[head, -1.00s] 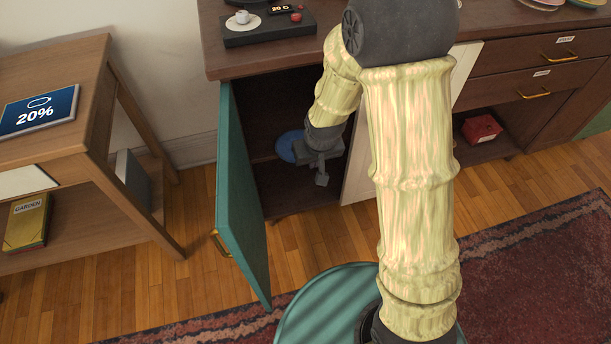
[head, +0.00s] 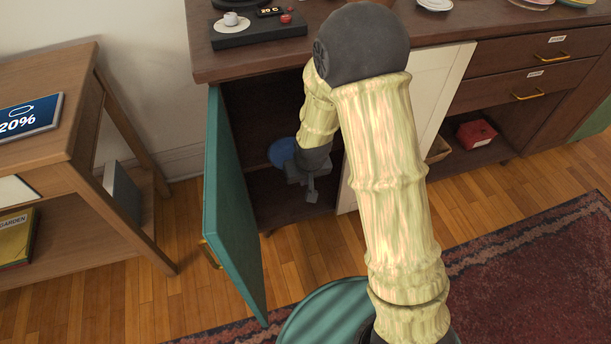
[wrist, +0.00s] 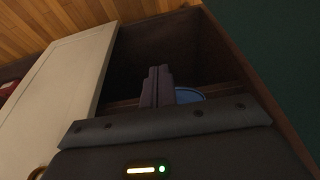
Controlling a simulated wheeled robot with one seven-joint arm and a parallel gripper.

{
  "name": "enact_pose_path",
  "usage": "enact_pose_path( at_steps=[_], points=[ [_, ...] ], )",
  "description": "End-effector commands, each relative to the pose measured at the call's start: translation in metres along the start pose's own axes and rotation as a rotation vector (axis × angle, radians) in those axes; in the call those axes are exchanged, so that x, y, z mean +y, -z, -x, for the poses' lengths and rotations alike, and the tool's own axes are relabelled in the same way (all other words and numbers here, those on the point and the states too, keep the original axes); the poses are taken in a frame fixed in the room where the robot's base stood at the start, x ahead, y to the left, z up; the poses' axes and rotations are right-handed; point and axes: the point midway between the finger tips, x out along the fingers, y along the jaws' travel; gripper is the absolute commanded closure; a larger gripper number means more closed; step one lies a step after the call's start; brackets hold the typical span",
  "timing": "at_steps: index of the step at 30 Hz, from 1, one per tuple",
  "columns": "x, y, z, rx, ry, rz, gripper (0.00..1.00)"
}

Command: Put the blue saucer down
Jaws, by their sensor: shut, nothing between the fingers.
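The blue saucer (head: 281,152) is inside the open cabinet, partly hidden by my wrist in the head view. In the wrist view a piece of its blue rim (wrist: 190,95) shows to the right of my fingers. My gripper (head: 312,191) reaches into the cabinet beside the saucer and points down in the head view. Its fingers (wrist: 158,86) are together in the wrist view, with nothing between them. I cannot tell whether they touch the saucer.
The teal cabinet door (head: 232,215) stands open at the left of my arm. A cream door (head: 420,90) is on the right. The counter (head: 205,63) overhangs the opening. A wooden side table (head: 60,110) stands at the left. A red box (head: 477,133) sits in the right-hand compartment.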

Motion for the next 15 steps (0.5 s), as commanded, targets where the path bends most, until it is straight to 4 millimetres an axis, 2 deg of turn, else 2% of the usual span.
enact_pose_path(
  at_steps=[1, 5, 9, 15],
  points=[
    [0.000, -0.002, -0.014, -0.002, 0.000, 0.000, 1.00],
    [0.000, -0.002, -0.037, -0.002, 0.000, 0.000, 1.00],
    [0.000, 0.022, -0.039, 0.003, 0.000, -0.001, 1.00],
    [0.000, 0.036, -0.042, 0.000, 0.000, 0.000, 1.00]
  ],
)
